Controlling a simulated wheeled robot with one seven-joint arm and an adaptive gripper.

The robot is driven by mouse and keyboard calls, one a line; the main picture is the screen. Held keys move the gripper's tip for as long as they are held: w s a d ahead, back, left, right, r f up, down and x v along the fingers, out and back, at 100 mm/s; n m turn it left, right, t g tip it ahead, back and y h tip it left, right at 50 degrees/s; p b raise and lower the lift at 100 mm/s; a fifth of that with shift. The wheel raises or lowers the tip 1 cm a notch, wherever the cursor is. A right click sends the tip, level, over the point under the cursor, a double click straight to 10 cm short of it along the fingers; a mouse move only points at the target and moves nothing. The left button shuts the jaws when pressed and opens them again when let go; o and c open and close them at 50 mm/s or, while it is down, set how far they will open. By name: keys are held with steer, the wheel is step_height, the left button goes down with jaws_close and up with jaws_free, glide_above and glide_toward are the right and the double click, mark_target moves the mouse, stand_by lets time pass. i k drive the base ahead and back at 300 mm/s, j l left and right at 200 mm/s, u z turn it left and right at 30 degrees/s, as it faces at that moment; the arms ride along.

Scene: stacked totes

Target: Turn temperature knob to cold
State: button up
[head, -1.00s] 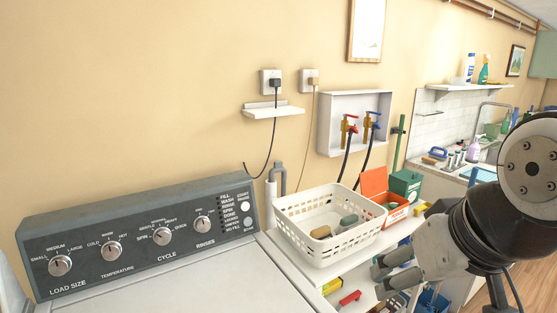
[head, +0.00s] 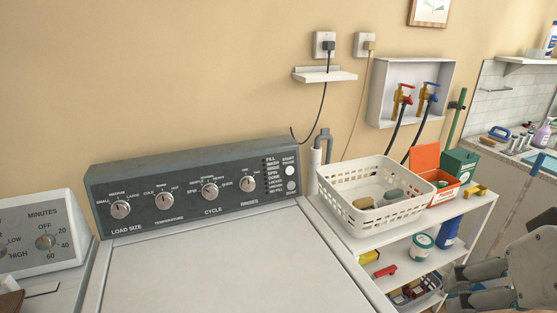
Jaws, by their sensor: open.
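The temperature knob (head: 163,201) is a small silver dial on the dark washer control panel (head: 135,228), second from the left. Its labels read cold, warm and hot; the exact pointer direction is too small to tell. The load size knob (head: 120,209) is to its left, and the cycle knob (head: 209,193) and rinses knob (head: 246,184) are to its right. My gripper (head: 478,285) is at the lower right edge of the head view, open and empty, in front of the shelf rack and far from the knob. Part of my arm is cut off by the frame.
The white washer lid (head: 225,265) lies clear below the panel. A second machine with a dial (head: 45,242) stands at the left. A shelf rack (head: 405,232) carries a white basket (head: 345,215), an orange box (head: 440,187) and a green box (head: 462,165).

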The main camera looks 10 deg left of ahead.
mark_target(165, 200)
steer(key=u, duration=1.3)
